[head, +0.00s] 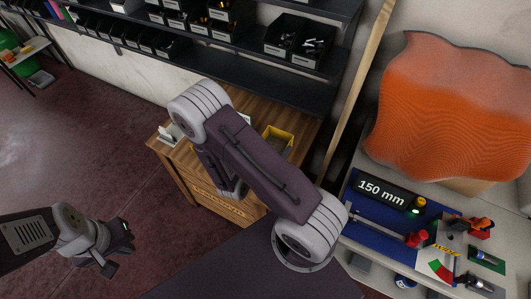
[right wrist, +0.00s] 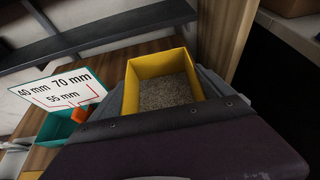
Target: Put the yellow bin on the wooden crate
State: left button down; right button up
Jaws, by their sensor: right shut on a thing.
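The yellow bin (head: 278,138) shows partly in the head view, just right of my right upper arm. In the right wrist view the bin (right wrist: 137,88) is filled with grey granules and looks slightly tilted. My right gripper (right wrist: 165,100) is shut on it, with grey jaws along its sides; the head view hides this gripper behind my arm. The wooden crate (head: 190,184), with dark lettering on its front, stands below my right arm. The bin is over the crate's far right part; I cannot tell whether they touch. My left gripper (head: 122,250) is open and empty over the floor, far from both.
A size sign (right wrist: 62,90) and a teal bin (right wrist: 57,127) are left of the yellow bin. Dark shelves (head: 235,70) with black bins stand behind the crate. A wooden post (head: 357,85) and a workbench (head: 345,205) with a 150 mm display are to the right.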

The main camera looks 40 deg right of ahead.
aim_at(273, 145)
jog(key=w, duration=0.1)
jog(key=w+d+f, duration=0.1)
jog(key=w, duration=0.1)
jog(key=shift+d+f, duration=0.4)
notch_tip(273, 145, down, 3)
jog(key=shift+s+f+b, duration=0.1)
jog(key=shift+f+b, duration=0.05)
jog(key=shift+b, duration=0.45)
jog(key=shift+f, duration=0.4)
